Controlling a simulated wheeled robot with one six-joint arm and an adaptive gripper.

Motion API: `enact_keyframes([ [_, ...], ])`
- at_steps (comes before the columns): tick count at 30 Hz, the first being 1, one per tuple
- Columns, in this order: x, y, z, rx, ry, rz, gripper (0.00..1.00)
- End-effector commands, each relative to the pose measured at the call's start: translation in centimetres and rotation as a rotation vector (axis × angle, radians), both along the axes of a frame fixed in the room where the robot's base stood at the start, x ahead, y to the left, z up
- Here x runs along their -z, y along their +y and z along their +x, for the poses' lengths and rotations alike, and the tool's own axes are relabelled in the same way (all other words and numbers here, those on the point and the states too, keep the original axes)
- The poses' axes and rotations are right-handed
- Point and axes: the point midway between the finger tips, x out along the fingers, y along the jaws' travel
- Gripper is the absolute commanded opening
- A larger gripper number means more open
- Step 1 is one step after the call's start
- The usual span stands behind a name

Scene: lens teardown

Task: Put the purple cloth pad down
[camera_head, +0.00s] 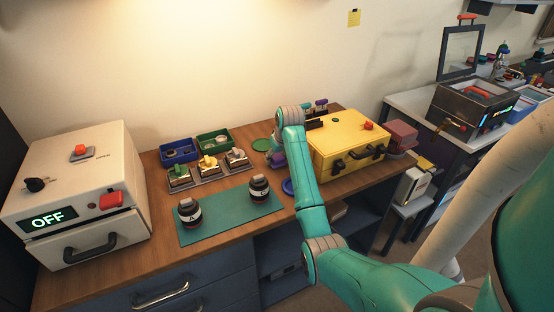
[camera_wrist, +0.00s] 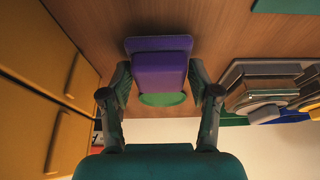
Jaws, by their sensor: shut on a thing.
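The purple cloth pad (camera_wrist: 160,61) is between the two fingers of my gripper (camera_wrist: 160,78) in the wrist view. In the head view a bit of the purple pad (camera_head: 278,159) shows beside my gripper, left of the yellow case; my arm hides much of the gripper there. A flat green disc (camera_wrist: 163,99) lies on the table partly behind the pad in the wrist view. It also shows in the head view (camera_head: 261,145), just left of my gripper. I cannot tell whether the pad touches the table.
The yellow case (camera_head: 349,148) stands close right of my gripper. A blue disc (camera_head: 287,187) lies in front.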

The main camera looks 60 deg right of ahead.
Motion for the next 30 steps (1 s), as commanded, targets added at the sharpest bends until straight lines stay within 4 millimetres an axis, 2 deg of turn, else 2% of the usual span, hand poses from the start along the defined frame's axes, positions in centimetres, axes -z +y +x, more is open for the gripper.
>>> enact_keyframes([
  [9, -5.9, -0.1, 0.1, -0.001, -0.004, -0.004, 0.27],
  [16, -9.1, 0.0, 0.1, -0.001, -0.004, -0.004, 0.27],
  [20, -8.3, 0.1, 0.0, 0.0, 0.0, 0.0, 0.27],
  [27, -4.3, 0.1, 0.0, 0.0, 0.001, 0.001, 0.27],
  [30, -3.5, 0.1, 0.0, 0.0, -0.001, -0.002, 0.27],
])
